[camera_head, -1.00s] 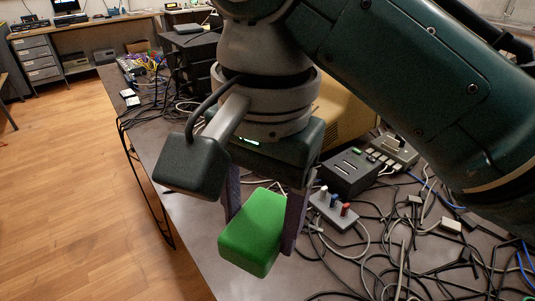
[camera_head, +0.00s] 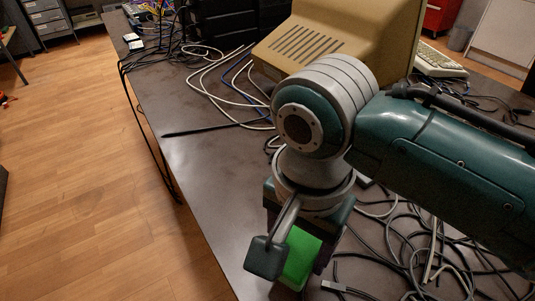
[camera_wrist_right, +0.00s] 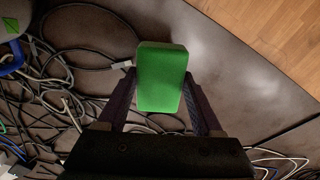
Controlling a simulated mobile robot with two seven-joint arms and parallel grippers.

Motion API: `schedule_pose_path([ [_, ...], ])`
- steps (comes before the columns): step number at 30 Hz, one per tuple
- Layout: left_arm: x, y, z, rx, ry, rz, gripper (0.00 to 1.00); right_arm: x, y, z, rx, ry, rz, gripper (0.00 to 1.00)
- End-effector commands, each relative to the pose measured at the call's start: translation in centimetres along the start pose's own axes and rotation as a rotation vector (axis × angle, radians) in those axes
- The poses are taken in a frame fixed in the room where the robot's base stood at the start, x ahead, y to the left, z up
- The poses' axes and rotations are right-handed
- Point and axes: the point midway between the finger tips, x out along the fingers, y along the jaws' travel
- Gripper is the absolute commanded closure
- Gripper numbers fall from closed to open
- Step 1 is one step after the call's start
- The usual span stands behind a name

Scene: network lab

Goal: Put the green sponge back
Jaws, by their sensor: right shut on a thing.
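The green sponge (camera_head: 302,256) is a bright green block held between the fingers of my right gripper (camera_head: 296,262), over the table near its front edge. In the right wrist view the sponge (camera_wrist_right: 161,78) sits between the two dark fingers of the right gripper (camera_wrist_right: 163,105), which are shut on it. Whether the sponge touches the table is hard to tell. My left gripper is in neither view.
Tangled cables (camera_head: 405,245) cover the table to the right of the gripper. A beige monitor (camera_head: 340,45) stands at the back. The grey tabletop (camera_head: 195,165) is mostly bare along the left edge, beside the wooden floor (camera_head: 80,190).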

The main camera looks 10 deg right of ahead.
Motion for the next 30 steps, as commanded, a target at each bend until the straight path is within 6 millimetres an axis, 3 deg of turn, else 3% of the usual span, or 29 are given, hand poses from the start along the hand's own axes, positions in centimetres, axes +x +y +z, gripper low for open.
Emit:
schedule_pose_path([
  [9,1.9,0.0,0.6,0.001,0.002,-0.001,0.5,4.3,0.0,0.0,0.0,0.0,0.001,0.77],
  [21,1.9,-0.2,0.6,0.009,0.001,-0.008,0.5,4.7,0.0,0.0,0.0,0.0,-0.001,0.77],
  [22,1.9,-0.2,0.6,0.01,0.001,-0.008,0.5,4.6,0.0,0.0,0.0,0.0,-0.001,0.29],
  [30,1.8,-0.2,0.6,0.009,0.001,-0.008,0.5,4.6,0.0,0.0,0.0,0.0,0.0,0.03],
])
